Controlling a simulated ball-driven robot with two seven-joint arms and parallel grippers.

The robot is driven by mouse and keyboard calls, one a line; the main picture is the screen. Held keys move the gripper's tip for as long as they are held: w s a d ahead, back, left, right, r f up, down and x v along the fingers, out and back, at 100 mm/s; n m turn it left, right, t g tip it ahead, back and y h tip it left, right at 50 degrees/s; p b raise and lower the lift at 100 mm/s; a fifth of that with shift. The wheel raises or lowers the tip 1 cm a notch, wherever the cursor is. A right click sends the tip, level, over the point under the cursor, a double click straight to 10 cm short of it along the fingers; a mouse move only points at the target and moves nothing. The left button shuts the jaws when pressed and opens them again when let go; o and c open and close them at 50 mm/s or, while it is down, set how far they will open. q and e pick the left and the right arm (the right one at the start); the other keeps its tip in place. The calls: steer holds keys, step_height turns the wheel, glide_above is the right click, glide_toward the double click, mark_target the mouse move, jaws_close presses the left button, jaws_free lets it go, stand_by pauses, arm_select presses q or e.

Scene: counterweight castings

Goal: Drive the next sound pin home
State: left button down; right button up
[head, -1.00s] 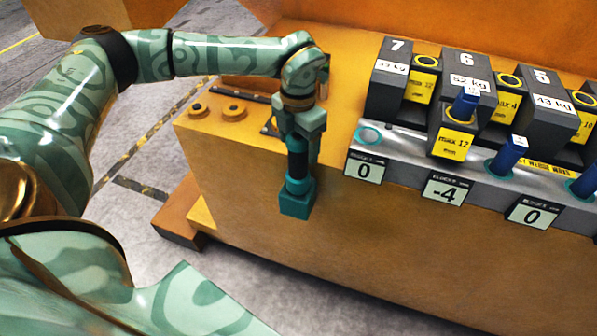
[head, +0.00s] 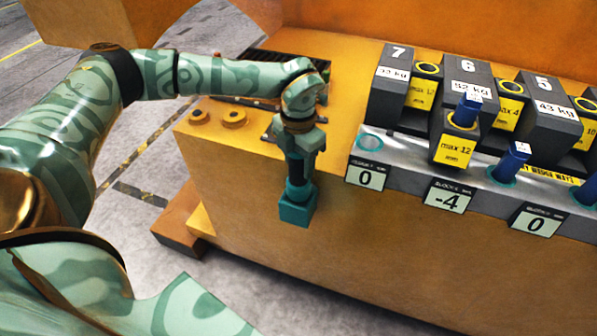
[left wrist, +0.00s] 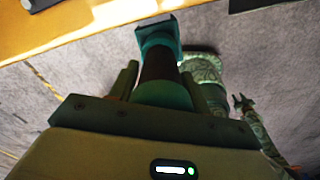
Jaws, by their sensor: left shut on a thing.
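My left gripper (head: 298,160) is shut on a teal-headed tool (head: 296,212) with a dark handle. It holds the tool head down in front of the orange bench face, left of the castings. The tool also shows in the left wrist view (left wrist: 158,62), between the fingers. A blue pin (head: 467,108) stands in the yellow "max 12 mm" piece before block 6. Another blue pin (head: 511,160) leans up from the silver rail before block 5. A third pin (head: 590,190) is cut off at the right edge. What seems my right gripper (left wrist: 243,103) is small in the wrist view.
Dark castings 7 (head: 392,85), 6 (head: 465,75) and 5 (head: 553,112) stand on the orange bench (head: 270,240). An empty rail hole (head: 371,141) lies before block 7. Displays read 0 (head: 367,178), -4 (head: 447,201) and 0 (head: 537,223). Grey floor is open at left.

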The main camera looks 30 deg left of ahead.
arm_select(q)
step_height(320, 180, up, 10)
steer(key=shift+r+p, duration=0.15)
steer(key=shift+p, duration=0.95)
step_height(320, 180, up, 10)
steer(key=p, duration=0.9)
steer(key=shift+p, duration=0.3)
